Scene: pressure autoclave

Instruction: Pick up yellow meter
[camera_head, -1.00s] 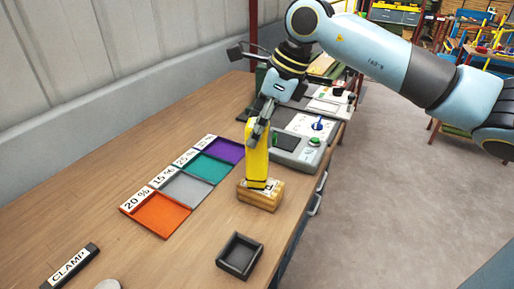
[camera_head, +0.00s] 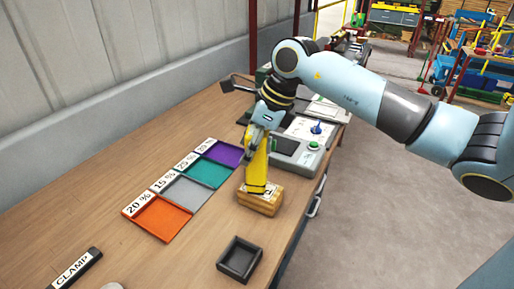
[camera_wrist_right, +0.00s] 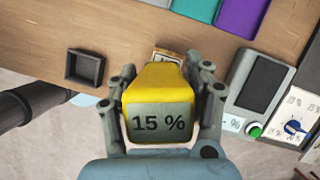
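The yellow meter (camera_head: 257,172) stands upright in a wooden block (camera_head: 260,199) on the bench. My right gripper (camera_head: 264,138) is over its upper part, pointing down. In the right wrist view the meter's grey end (camera_wrist_right: 160,122) reads "15 %" and sits between the two fingers of the right gripper (camera_wrist_right: 166,80). The fingers are apart, one on each side of the meter, and look open around it; light contact cannot be ruled out. My left gripper is not in view.
Orange (camera_head: 160,217), grey, teal and purple trays with percent labels line the bench to the left. A small black open box (camera_head: 240,259) is in front. A grey control unit (camera_head: 300,151) with a green button stands behind the meter. A clamp label (camera_head: 74,270) lies front left.

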